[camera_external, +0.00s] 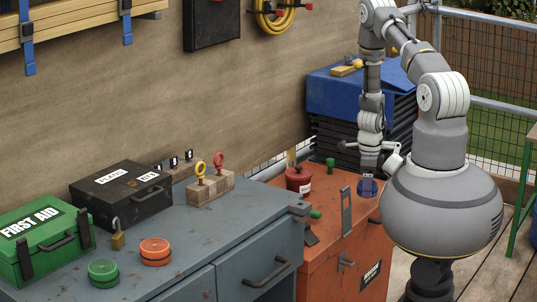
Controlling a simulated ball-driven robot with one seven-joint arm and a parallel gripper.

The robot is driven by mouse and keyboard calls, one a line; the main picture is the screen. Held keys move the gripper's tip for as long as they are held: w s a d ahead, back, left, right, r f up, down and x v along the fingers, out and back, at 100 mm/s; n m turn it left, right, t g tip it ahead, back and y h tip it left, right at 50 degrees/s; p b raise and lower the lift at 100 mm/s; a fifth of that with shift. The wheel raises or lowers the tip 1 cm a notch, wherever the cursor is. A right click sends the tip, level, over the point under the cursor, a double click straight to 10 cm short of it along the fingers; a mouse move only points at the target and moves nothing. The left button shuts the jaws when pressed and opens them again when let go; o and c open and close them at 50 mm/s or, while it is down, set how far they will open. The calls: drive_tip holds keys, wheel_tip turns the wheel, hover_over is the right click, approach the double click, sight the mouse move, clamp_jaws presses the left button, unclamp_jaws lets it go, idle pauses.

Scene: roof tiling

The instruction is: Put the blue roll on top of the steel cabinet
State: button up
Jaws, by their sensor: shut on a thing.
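The blue roll (367,189) is at the right side of the orange cabinet's top. My gripper (368,178) points down and is shut on the blue roll. Whether the roll touches the top or is slightly above it, I cannot tell. The steel cabinet (215,232), grey-blue with a worn top, stands to the left of the orange cabinet. A green roll (103,272) and an orange roll (155,251) lie on its top near the front left.
The steel cabinet also bears a green first aid box (40,243), a black box (121,193), a padlock (118,236) and a wooden key block (211,189). Its right front top is clear. The orange cabinet (335,255) bears a red canister (298,180) and small tools.

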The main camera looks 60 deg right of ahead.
wheel_tip(320, 180, up, 26)
drive_tip(key=r, duration=0.1)
drive_tip(key=w+a+f+n+p, duration=0.1)
drive_tip(key=w+a+n, duration=0.2)
drive_tip(key=a+n, duration=0.6)
drive_tip(key=w+a+n, duration=0.4)
drive_tip(key=a, duration=0.9)
drive_tip(key=w+a+f+n+p, duration=0.1)
drive_tip(key=w+a+n, duration=0.2)
drive_tip(key=a+n, duration=0.55)
drive_tip(key=s+a+n+p, duration=0.1)
drive_tip(key=s+a+n, duration=0.4)
drive_tip(key=a, duration=0.5)
drive_tip(key=s+a+r+n, duration=0.1)
drive_tip(key=s+a+n, duration=0.3)
drive_tip(key=a, duration=0.6)
drive_tip(key=s+a+n+p, duration=0.1)
drive_tip(key=s+a+n, duration=0.4)
drive_tip(key=a, duration=0.4)
drive_tip(key=b, duration=0.4)
hover_over(193, 238)
wheel_tip(193, 238, down, 6)
drive_tip(key=shift+f, duration=0.15)
wheel_tip(193, 238, down, 4)
drive_tip(key=shift+r+b, duration=0.15)
drive_tip(key=shift+b, duration=0.75)
drive_tip(key=shift+r, duration=0.15)
